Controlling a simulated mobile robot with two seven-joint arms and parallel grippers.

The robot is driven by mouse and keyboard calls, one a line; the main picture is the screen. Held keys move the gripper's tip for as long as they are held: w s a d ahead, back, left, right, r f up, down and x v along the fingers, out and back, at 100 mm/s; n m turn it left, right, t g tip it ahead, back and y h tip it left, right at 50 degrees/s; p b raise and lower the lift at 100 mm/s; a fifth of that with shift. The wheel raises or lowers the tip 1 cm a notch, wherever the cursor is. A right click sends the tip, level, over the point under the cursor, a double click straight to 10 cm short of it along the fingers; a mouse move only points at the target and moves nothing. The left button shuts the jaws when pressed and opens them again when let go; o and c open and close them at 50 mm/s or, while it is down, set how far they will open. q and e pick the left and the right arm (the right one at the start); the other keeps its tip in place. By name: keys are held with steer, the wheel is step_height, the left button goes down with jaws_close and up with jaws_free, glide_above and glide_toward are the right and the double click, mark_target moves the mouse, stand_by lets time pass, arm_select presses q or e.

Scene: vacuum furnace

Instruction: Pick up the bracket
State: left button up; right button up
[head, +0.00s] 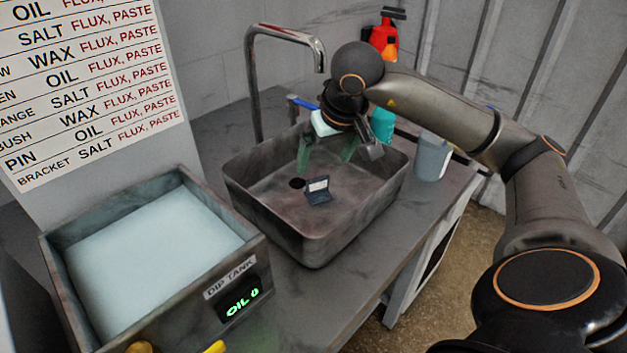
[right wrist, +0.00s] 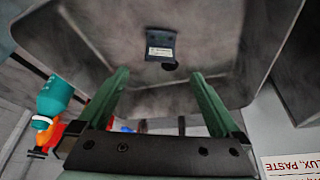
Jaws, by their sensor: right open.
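The bracket (head: 319,197) is a small dark angled piece with a pale label. It lies on the floor of the grey sink (head: 262,213), close to the drain hole. In the right wrist view the bracket (right wrist: 161,50) shows ahead of the fingers, near the drain. My right gripper (head: 326,156) is over the sink, its two green fingers apart and pointing down. In the right wrist view the right gripper (right wrist: 158,75) is open with nothing between its fingers. The bracket is beyond the fingertips and apart from them. My left gripper does not show.
The sink walls surround the bracket. A metal faucet (head: 252,85) rises at the sink's back left. A dip tank (head: 262,262) reading OIL 0 stands at left front. A grey-blue cup (head: 432,157) and a teal bottle (head: 383,126) stand near the sink's right side.

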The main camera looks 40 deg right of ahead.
mark_target(318, 179)
steer(key=x, duration=0.9)
steer(key=shift+f, duration=0.1)
steer(key=shift+s, duration=0.1)
steer(key=shift+c, duration=0.4)
jaws_close()
